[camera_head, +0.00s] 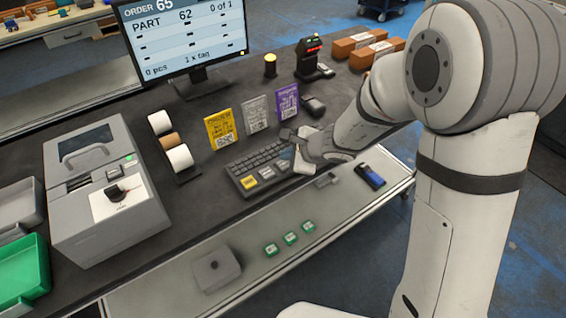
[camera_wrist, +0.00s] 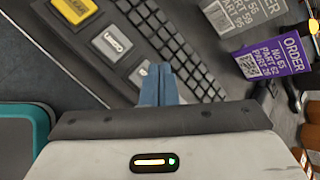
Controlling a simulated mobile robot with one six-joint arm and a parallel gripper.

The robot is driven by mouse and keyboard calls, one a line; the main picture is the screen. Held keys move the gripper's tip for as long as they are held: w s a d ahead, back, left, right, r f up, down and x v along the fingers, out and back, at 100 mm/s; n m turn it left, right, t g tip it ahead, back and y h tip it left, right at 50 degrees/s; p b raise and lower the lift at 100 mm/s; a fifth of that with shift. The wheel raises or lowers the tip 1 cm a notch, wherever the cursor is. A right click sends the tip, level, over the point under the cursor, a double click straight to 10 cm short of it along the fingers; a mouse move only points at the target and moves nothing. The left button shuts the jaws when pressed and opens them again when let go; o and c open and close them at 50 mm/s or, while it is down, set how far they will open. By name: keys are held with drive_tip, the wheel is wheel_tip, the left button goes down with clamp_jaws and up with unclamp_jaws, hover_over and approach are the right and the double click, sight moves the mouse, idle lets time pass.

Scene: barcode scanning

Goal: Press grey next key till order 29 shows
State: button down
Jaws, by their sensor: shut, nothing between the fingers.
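The monitor (camera_head: 185,40) reads order 65, part 62, 0 of 1. The dark keyboard (camera_head: 258,165) lies on the bench below it, with a yellow key (camera_head: 249,182) and paler grey keys along its near side. In the wrist view, a light grey key (camera_wrist: 112,44) with a dark label, perhaps "UNDO", sits beside the yellow key (camera_wrist: 75,9). Another grey key (camera_wrist: 141,73) is partly hidden by my fingers, its label unreadable. My gripper (camera_wrist: 158,72) is shut and empty, its fingertips over or beside that key; I cannot tell whether they touch it.
Yellow (camera_head: 220,130), grey (camera_head: 255,115) and purple (camera_head: 287,102) cards stand behind the keyboard. A label printer (camera_head: 105,190) and paper rolls (camera_head: 180,157) are left. A blue device (camera_head: 370,176) lies right.

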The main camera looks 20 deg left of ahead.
sight(287, 166)
drive_tip(key=shift+f, duration=0.1)
drive_tip(key=shift+f+b, duration=0.4)
drive_tip(key=shift+b, duration=0.35)
drive_tip(key=shift+f+b, duration=0.4)
drive_tip(key=shift+b, duration=0.2)
idle(0.5)
drive_tip(key=shift+r, duration=0.1)
drive_tip(key=shift+r+p, duration=0.6)
drive_tip(key=shift+r, duration=0.15)
drive_tip(key=shift+r+p, duration=1.85)
drive_tip(key=shift+r, duration=0.7)
